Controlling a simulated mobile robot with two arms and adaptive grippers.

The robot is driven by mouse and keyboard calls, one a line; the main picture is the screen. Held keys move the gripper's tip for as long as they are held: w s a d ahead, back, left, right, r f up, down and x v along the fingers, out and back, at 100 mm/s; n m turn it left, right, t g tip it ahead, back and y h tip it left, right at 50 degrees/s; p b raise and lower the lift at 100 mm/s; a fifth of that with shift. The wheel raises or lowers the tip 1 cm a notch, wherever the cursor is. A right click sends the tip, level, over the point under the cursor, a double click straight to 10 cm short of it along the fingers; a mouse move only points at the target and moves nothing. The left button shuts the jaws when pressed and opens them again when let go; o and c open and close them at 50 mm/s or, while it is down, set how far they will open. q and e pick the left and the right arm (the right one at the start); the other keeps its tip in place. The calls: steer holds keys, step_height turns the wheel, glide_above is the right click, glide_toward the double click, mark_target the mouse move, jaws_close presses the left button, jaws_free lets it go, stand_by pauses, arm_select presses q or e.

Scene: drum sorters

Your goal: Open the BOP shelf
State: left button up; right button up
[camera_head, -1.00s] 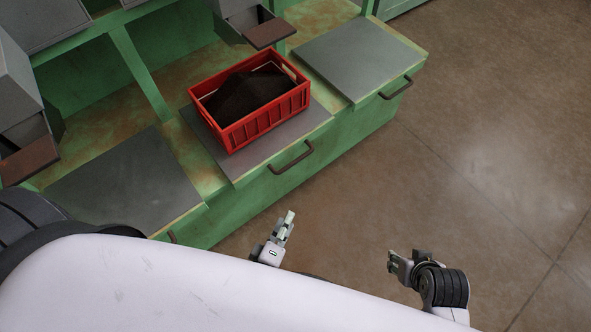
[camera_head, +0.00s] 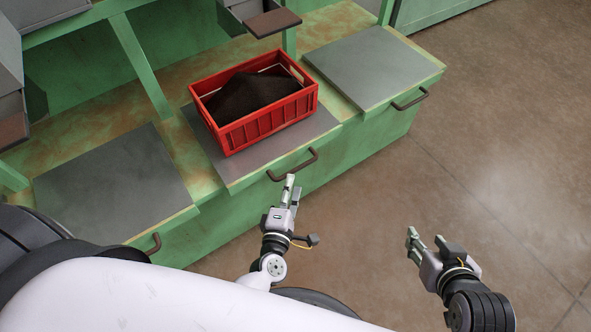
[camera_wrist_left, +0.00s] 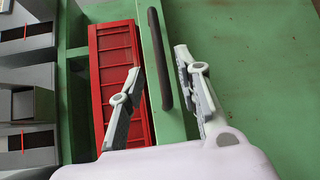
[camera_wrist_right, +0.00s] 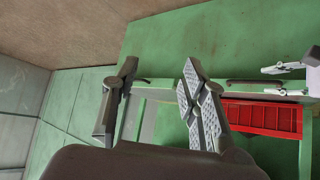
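Three grey pull-out shelves with dark bar handles sit in a green sorter; no label is readable, so I cannot tell which is BOP. The middle shelf (camera_head: 215,172) carries a red crate (camera_head: 240,134) of dark material. Its handle (camera_head: 300,166) is close to my left gripper (camera_head: 292,188), which is open. In the left wrist view the handle (camera_wrist_left: 159,60) appears between the spread fingers, with no clear contact. My right gripper (camera_head: 427,238) is open and empty over the floor, right of the left one. The red crate also shows in the right wrist view (camera_wrist_right: 260,118).
The left shelf (camera_head: 110,190) and right shelf (camera_head: 372,68) are bare. The right shelf has its own handle (camera_head: 411,99). Grey chutes with brown lips (camera_head: 272,23) hang above the shelves. Brown floor (camera_head: 480,140) is open to the right.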

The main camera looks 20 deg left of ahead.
mark_target(296, 169)
arm_select(q)
steer(key=w, duration=0.4)
steer(key=w+f, duration=0.1)
steer(key=w, duration=0.1)
steer(key=shift+a+b, duration=0.3)
steer(key=shift+b, duration=0.1)
steer(key=shift+w, duration=0.4)
arm_select(e)
steer(key=shift+w+a+r+t+y, duration=0.1)
steer(key=shift+w+a+r+t, duration=0.15)
steer(key=shift+w+r+t, duration=0.35)
steer(key=shift+w+a+r+t+y, duration=0.1)
steer(key=shift+w+a+r+t, duration=0.15)
steer(key=shift+w+r+t, duration=0.35)
steer(key=shift+w+a+r+t+y, duration=0.1)
steer(key=shift+w+a+r+t, duration=0.25)
steer(key=shift+w+r, duration=0.35)
arm_select(q)
steer(key=shift+c, duration=0.5)
arm_select(e)
steer(key=shift+w+d+f, duration=0.1)
arm_select(q)
jaws_close()
